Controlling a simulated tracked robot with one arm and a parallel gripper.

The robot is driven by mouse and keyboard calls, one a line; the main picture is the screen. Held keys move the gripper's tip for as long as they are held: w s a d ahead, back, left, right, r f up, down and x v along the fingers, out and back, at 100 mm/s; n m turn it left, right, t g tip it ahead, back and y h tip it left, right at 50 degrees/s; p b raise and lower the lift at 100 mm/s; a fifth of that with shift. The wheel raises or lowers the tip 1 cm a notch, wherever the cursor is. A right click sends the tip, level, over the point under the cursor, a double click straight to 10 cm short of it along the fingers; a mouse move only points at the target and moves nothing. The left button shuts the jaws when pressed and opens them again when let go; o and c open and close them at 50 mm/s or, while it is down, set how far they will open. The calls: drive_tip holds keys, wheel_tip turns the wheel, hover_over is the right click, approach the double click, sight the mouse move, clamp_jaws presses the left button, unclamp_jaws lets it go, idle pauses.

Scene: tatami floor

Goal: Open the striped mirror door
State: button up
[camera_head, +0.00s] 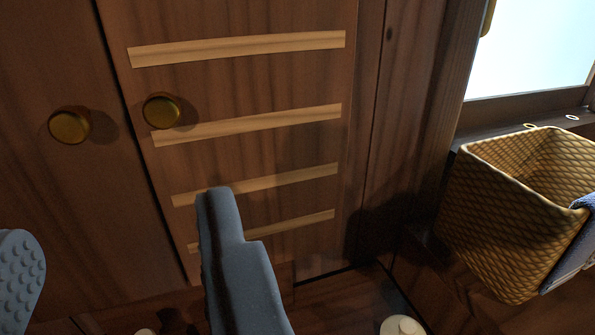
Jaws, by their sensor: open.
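The striped door (250,85) is dark brown wood with several pale horizontal strips, and it looks shut. No mirror surface shows on it. Its round brass knob (162,110) sits near its left edge, beside the second strip. My gripper (118,212) is open and empty, with one blue-grey finger at the lower left edge and the other in front of the door's lower strips. The gap between the fingers is below the knob in the picture, and neither finger touches the knob. The right finger hides part of the lower strips.
A plain wooden door with a brass knob (69,126) adjoins on the left across a narrow dark seam. A woven basket (500,215) with a blue cloth (578,245) stands at the right, below a bright window (540,45). A pale round object (402,328) is on the floor.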

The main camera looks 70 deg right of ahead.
sight(161, 113)
drive_tip(key=x, duration=0.4)
drive_tip(key=b+x, duration=0.1)
drive_tip(key=x, duration=0.8)
drive_tip(key=shift+d+f+b, duration=0.35)
drive_tip(key=shift+d+b, duration=0.05)
drive_tip(key=shift+c, duration=0.3)
